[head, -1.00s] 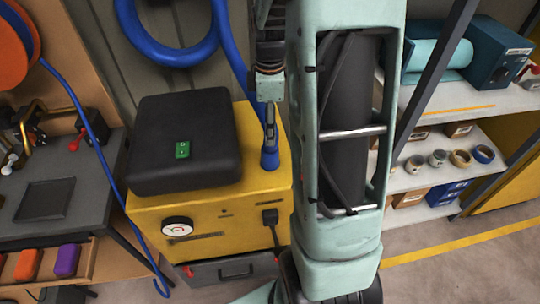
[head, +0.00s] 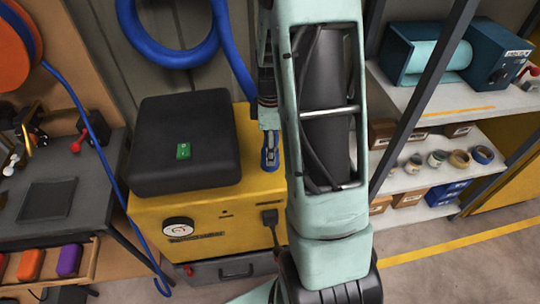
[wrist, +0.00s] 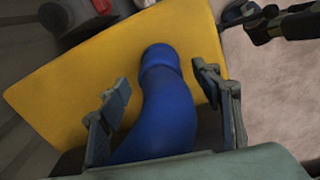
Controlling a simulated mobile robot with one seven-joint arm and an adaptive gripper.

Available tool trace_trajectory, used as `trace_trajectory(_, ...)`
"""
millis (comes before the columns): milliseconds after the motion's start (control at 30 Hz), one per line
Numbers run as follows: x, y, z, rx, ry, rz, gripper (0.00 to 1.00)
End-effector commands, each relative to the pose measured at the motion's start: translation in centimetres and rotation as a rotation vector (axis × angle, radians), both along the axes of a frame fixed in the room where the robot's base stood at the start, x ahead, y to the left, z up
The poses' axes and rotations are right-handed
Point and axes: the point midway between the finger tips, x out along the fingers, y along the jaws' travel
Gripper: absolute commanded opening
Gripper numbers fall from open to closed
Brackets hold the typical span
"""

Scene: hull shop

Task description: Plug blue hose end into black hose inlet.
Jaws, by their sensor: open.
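The blue hose runs down from a coil (head: 150,45) on the wall to the top of the yellow machine (head: 258,188). Its end shows in the wrist view as a blue collar (wrist: 160,56) over the yellow top. I cannot tell whether it is seated in anything. My gripper (head: 269,152) is above the machine's right side, pointing down at the hose end. In the wrist view my gripper (wrist: 163,82) is open, with one finger on each side of the blue hose (wrist: 165,112). No black hose inlet can be made out; the hose may hide it.
A black box (head: 185,135) with a green switch (head: 183,151) covers the machine's top left. A black plug (head: 270,217) sits on its front. A workbench (head: 92,185) stands left, and shelves (head: 430,178) with a dark post (head: 425,90) stand right.

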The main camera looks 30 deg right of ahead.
Motion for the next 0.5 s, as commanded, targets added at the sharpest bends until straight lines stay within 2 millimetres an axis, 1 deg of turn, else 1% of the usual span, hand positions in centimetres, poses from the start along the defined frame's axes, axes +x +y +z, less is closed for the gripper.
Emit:
trace_trajectory(33,-0.1,0.0,-0.6,0.001,0.004,0.001,0.59)
trace_trajectory(100,-0.1,0.0,-1.3,0.0,0.002,0.001,0.59)
trace_trajectory(167,-0.1,0.0,-1.6,0.0,0.001,0.001,0.59)
trace_trajectory(500,0.0,0.0,-1.8,0.0,0.0,0.0,0.59)
